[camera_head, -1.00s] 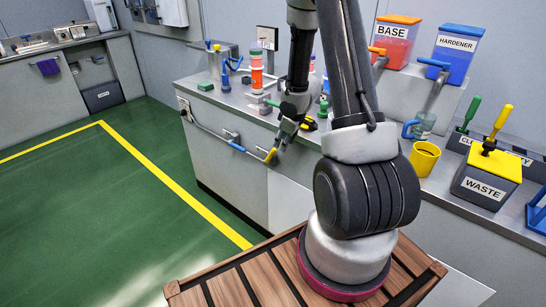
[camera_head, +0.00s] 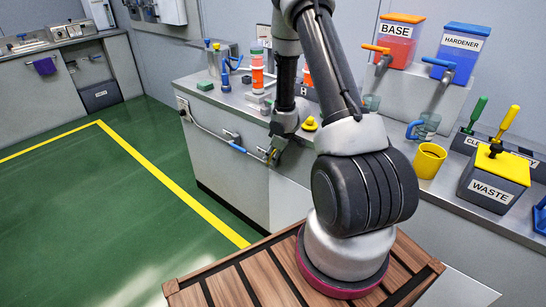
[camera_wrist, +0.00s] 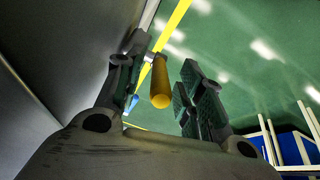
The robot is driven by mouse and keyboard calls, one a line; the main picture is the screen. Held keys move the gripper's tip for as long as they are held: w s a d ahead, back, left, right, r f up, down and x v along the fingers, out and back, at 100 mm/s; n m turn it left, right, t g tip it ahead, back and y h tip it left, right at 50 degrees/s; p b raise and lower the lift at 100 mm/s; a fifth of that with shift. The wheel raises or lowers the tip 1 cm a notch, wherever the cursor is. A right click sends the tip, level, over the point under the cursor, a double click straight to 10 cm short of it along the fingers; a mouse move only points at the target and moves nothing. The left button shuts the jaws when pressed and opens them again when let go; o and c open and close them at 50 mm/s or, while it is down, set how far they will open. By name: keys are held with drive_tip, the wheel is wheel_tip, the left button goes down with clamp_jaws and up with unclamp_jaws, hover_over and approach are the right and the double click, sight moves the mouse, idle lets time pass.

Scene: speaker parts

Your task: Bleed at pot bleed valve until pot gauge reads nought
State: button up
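A yellow lever handle (camera_wrist: 160,85) lies between the fingers of my gripper (camera_wrist: 164,64) in the wrist view. The fingers are open, with a gap visible on the right side; the left finger is close to the handle, and contact is unclear. In the head view, my gripper (camera_head: 276,150) is low at the counter's front face, at the right end of a pipe, largely covering the yellow handle. A blue lever (camera_head: 237,147) sits farther left on the same pipe. No label identifies the pot bleed valve, and I can make out no readable pot gauge.
The counter front (camera_head: 228,172) is close beside my gripper. On the counter stand a red-and-white cylinder (camera_head: 257,72), a yellow knob (camera_head: 309,124), a yellow cup (camera_head: 429,160) and a WASTE box (camera_head: 492,182). The green floor (camera_head: 90,200) to the left is clear.

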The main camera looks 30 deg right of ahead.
drive_tip(key=shift+w+f, duration=0.2)
drive_tip(key=shift+f, duration=0.35)
drive_tip(key=shift+c, duration=0.5)
clamp_jaws()
